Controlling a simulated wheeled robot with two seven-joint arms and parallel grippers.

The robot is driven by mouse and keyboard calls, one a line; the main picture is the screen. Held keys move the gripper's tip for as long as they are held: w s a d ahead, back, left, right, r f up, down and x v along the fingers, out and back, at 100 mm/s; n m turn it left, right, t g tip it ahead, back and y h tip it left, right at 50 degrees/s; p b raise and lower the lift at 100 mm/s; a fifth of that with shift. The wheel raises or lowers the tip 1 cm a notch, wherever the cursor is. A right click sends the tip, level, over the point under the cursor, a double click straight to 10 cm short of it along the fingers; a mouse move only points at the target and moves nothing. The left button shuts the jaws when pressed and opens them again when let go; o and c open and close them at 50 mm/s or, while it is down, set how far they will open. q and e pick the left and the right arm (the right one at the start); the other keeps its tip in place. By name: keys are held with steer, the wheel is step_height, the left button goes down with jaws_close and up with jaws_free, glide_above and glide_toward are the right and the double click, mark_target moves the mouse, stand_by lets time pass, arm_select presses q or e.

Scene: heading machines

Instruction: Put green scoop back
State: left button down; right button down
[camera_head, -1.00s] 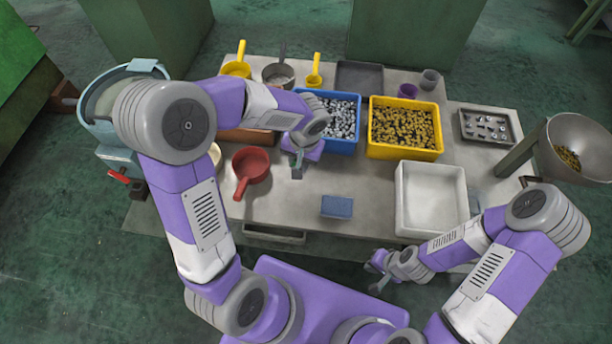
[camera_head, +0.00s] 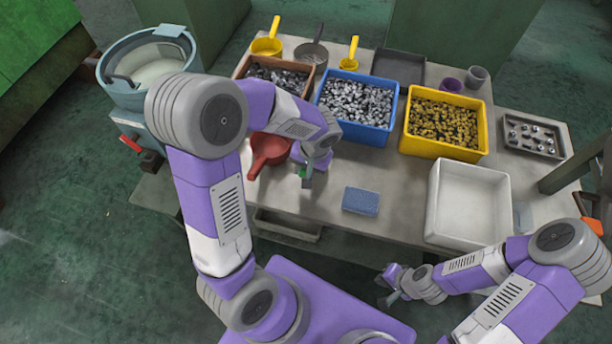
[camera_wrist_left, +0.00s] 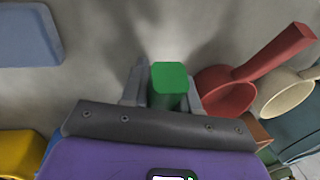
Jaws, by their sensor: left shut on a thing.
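My left gripper (camera_head: 306,178) is shut on the green scoop (camera_wrist_left: 168,78). In the left wrist view a green block-like end of the scoop sits between the fingers; the rest of it is hidden. In the head view only a speck of green (camera_head: 303,172) shows at the fingertips. The gripper is over the front part of the table, right of the red scoop (camera_head: 270,147) and left of the blue block (camera_head: 361,201). My right gripper (camera_head: 388,287) appears open and empty, in front of the table's front edge.
Bins of metal parts stand behind my left gripper: brown (camera_head: 243,66), blue (camera_head: 368,138) and yellow (camera_head: 440,151). An empty white bin (camera_head: 470,245) stands at the right. Yellow scoops (camera_head: 267,46) lie at the back. A cream scoop (camera_wrist_left: 283,103) is beside the red one in the left wrist view.

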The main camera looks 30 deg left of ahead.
arm_select(q)
steer(key=shift+f+b, duration=0.55)
steer(key=shift+f, duration=1.2)
steer(key=shift+f, duration=0.1)
steer(key=c, duration=0.8)
jaws_free()
steer(key=shift+c, duration=0.2)
step_height(320, 180, up, 12)
steer(key=d+p, duration=0.2)
steer(key=p, duration=0.2)
steer(key=shift+d, duration=0.15)
